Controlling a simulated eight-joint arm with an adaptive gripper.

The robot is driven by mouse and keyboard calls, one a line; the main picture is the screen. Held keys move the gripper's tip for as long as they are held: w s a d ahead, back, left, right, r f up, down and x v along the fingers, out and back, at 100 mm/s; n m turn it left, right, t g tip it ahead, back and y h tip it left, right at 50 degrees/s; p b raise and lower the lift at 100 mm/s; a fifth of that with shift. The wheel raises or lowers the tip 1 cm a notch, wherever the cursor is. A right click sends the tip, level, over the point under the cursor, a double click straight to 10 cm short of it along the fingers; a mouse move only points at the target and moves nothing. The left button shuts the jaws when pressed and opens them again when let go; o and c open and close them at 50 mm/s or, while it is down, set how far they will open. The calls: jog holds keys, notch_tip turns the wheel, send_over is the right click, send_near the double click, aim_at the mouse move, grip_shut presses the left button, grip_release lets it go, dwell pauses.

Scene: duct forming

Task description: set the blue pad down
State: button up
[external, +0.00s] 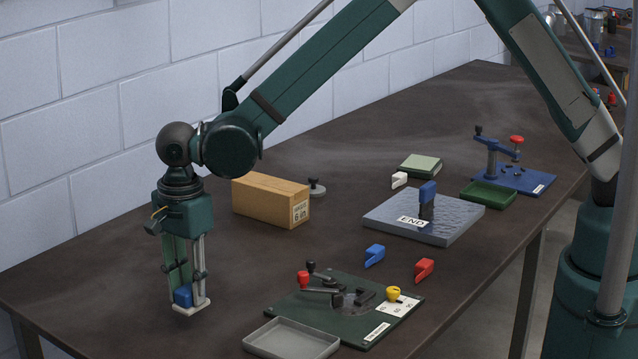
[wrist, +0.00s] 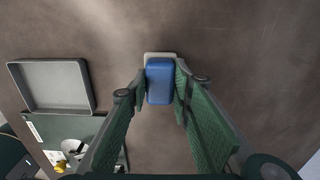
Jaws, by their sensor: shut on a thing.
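The blue pad (external: 183,296) is between the fingers of my gripper (external: 187,298) at the left of the table in the external view. My gripper points down and is shut on it. In the wrist view the blue pad (wrist: 160,82) sits between the two green fingers, with a pale grey edge showing behind it. A pale plate (external: 192,309) shows just below the pad. I cannot tell whether it touches the table (external: 110,290).
A grey tray (external: 291,341) and a dark green fixture board (external: 350,325) lie to the right of my gripper. A cardboard box (external: 270,201) stands behind. Farther right are a grey slab (external: 385,222), blue clip (external: 375,255) and red clip (external: 424,269). The table's left part is clear.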

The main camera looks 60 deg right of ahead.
aim_at(191, 303)
jog(key=shift+f, duration=1.85)
jog(key=shift+f, duration=0.2)
jog(key=o, duration=0.9)
jog(key=shift+r, duration=0.15)
notch_tip(191, 303, up, 12)
jog(key=shift+r, duration=0.1)
jog(key=shift+d, duration=0.1)
